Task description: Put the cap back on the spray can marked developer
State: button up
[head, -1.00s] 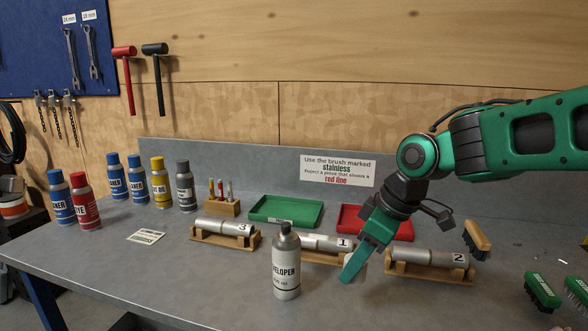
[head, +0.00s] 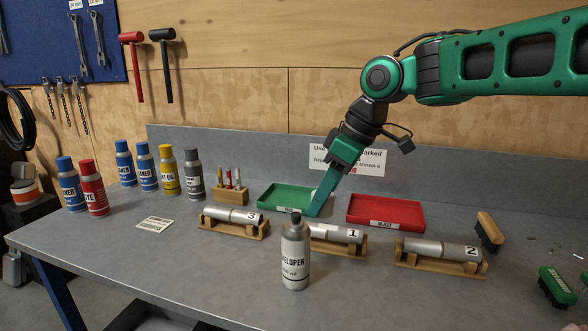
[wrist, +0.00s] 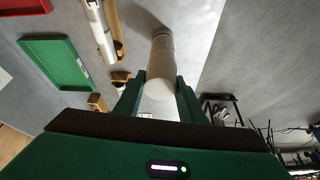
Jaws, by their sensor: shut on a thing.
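The developer spray can (head: 295,262), white with a dark bare top, stands upright at the front middle of the bench. My gripper (head: 314,207) is up and behind the can, slightly to its right, apart from it. Its fingers are shut on the white cap (head: 317,196), mostly hidden by a finger in the head view. The wrist view shows the cap (wrist: 160,88) between the fingertips (wrist: 160,95). There the can (wrist: 162,48) appears beyond the cap, its top hidden; the gap between them cannot be judged.
Metal tubes 3 (head: 232,215), 1 (head: 337,233) and 2 (head: 440,250) lie in wooden cradles close behind and beside the can. A green tray (head: 275,200) and a red tray (head: 385,212) lie behind. Several spray cans stand left; brushes lie right.

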aim_at(294, 213)
jog(key=shift+n, duration=0.7)
jog(key=shift+w+a+r, duration=0.3)
jog(key=shift+a, duration=0.6)
jog(key=shift+w+a+r, duration=0.25)
jog(key=shift+a+r, duration=0.05)
jog(key=shift+a, duration=0.55)
jog(key=shift+w+a+r, duration=0.3)
jog(key=shift+a, duration=0.6)
jog(key=shift+s+f, duration=0.1)
jog(key=shift+f, duration=0.2)
jog(key=shift+f, duration=0.8)
jog(key=shift+f, duration=0.2)
jog(key=shift+f, duration=0.6)
jog(key=shift+f, duration=0.9)
dwell(0.3)
jog(key=o, duration=1.6)
